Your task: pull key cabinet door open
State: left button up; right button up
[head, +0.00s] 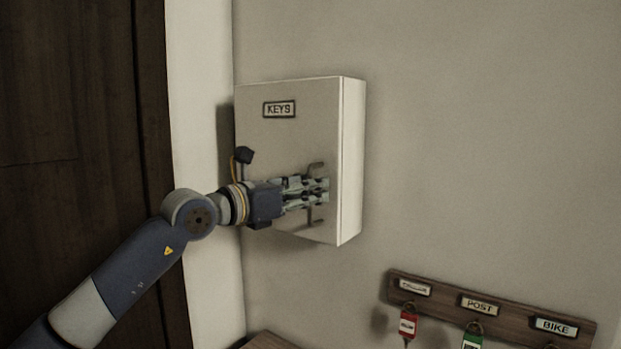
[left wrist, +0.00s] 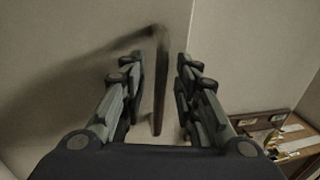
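The key cabinet (head: 275,140) is a pale box on the wall with a "KEYS" plate (head: 279,109) on its front. Its door looks closed, with no gap showing. A dark bar handle (head: 316,168) stands near the right edge of the door, partly hidden behind my fingers. My left gripper (head: 322,190) is in front of the door at the handle. In the left wrist view, the upright handle (left wrist: 161,85) lies between the two open fingers, with space showing on both sides. My right gripper is in neither view.
A wooden key rack (head: 440,295) with labels and hanging tagged keys is on the wall at lower right. A wooden surface (head: 270,342) shows at the bottom edge. A dark wooden door or panel (head: 70,120) is at left. The wall right of the cabinet is bare.

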pick_arm(q)
jog(key=shift+w+d, duration=0.2)
grip_shut()
